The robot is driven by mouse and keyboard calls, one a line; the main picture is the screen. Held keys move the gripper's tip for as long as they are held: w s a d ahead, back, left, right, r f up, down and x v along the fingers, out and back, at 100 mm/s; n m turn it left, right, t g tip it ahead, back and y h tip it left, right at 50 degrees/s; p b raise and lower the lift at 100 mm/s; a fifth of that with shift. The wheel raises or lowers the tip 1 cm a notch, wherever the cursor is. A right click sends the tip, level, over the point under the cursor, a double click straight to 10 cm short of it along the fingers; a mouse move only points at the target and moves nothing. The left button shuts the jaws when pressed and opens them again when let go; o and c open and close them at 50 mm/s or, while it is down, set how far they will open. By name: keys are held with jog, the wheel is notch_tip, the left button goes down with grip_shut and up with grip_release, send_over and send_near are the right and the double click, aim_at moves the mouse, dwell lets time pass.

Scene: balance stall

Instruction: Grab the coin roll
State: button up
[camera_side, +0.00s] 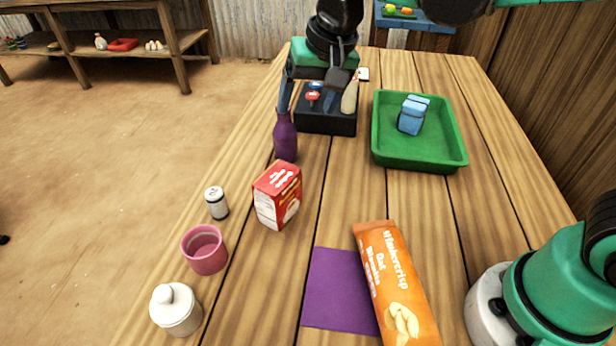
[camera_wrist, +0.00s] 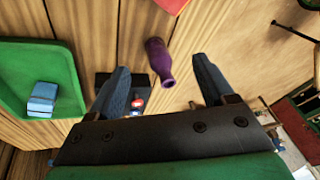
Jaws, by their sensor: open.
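No object is clearly labelled as a coin roll. A small grey-white cylinder (camera_side: 217,203) with a pale top stands upright near the table's left edge in the side view and may be it. My gripper (camera_side: 306,108) is at the far part of the table, above the black box and beside the purple bottle (camera_side: 285,138). It is well away from the cylinder. In the wrist view my gripper (camera_wrist: 162,85) has its two blue-grey fingers wide apart with nothing held. The cylinder cannot be made out in the wrist view.
A red carton (camera_side: 278,196), pink cup (camera_side: 205,250) and white lidded jar (camera_side: 176,310) stand near the cylinder. A green tray (camera_side: 420,160) holds a blue block (camera_side: 413,114). A black box (camera_side: 326,122), purple mat (camera_side: 338,290) and orange packet (camera_side: 397,285) take more room.

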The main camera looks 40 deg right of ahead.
aim_at(214, 193)
jog(key=w+a+f+m+g, duration=0.1)
jog(key=a+f, duration=0.2)
jog(key=a, duration=0.1)
jog(key=w+a+f+m+g, duration=0.1)
jog(key=w+a+f+m, duration=0.1)
jog(key=a, duration=0.3)
jog(key=w+a+f+m+g, duration=0.1)
jog(key=w+a+f, duration=0.1)
jog(key=a+f, duration=0.3)
jog(key=shift+w+a+m+g+h, duration=0.1)
jog(key=shift+a+m+g+h, duration=0.1)
jog(key=shift+m+g+h, duration=0.15)
jog(key=shift+a+f, duration=0.25)
jog(key=shift+f, duration=0.4)
notch_tip(214, 193, down, 5)
grip_shut()
